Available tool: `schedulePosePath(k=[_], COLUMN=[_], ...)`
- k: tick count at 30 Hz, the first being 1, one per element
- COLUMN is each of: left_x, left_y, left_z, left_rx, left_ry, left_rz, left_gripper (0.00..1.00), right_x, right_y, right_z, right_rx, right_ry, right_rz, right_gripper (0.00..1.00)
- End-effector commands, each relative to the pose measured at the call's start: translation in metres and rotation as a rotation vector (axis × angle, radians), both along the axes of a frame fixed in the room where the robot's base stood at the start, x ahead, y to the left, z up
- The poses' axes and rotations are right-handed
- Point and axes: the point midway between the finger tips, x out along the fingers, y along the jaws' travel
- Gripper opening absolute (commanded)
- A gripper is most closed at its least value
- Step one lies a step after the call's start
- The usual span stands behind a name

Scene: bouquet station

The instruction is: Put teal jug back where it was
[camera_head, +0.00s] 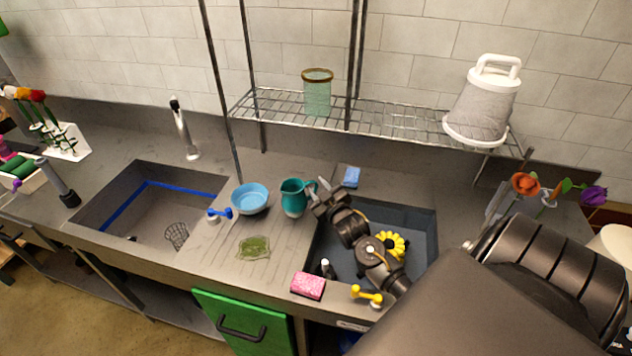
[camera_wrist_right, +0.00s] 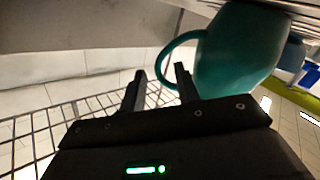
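The teal jug (camera_head: 293,199) stands upright on the counter strip between the two sinks, right beside a blue bowl. Its handle faces right, toward my right gripper (camera_head: 318,194). In the right wrist view the jug (camera_wrist_right: 238,55) shows at the upper right with its loop handle reaching toward my fingers. My right gripper (camera_wrist_right: 160,85) is open there, its two fingers apart, with one fingertip overlapping the handle in the picture. I cannot tell whether it touches the handle. Nothing is held. My left gripper is not in view.
The blue bowl (camera_head: 250,198) stands left of the jug. A green cloth (camera_head: 254,247) and a pink sponge (camera_head: 308,286) lie in front. A wire shelf (camera_head: 395,118) hangs above, bearing a glass container (camera_head: 317,95) and a white-handled container (camera_head: 484,105).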

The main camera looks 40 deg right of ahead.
Motion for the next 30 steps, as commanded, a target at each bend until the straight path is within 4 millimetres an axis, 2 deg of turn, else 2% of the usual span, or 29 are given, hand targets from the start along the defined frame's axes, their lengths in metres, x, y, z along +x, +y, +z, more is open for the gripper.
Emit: schedulePosePath(k=[1,3,9,13,19,30], left_x=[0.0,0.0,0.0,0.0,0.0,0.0], left_y=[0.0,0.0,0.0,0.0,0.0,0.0], left_z=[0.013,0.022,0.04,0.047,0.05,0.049], left_rx=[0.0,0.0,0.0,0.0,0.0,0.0], left_ry=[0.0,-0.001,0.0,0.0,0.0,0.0], left_rz=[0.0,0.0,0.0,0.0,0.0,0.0], left_gripper=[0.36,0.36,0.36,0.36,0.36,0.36], right_x=[-0.011,-0.027,-0.066,-0.084,-0.097,-0.097], right_y=[0.003,0.007,0.016,0.021,0.024,0.024], right_z=[0.007,0.008,0.009,0.009,0.008,0.008], right_rx=[0.001,0.002,0.001,0.0,-0.001,0.0], right_ry=[0.003,0.004,0.003,0.002,0.0,-0.001], right_rz=[0.0,-0.001,-0.001,-0.001,-0.001,0.0], right_gripper=[0.32,0.32,0.32,0.32,0.32,0.32])
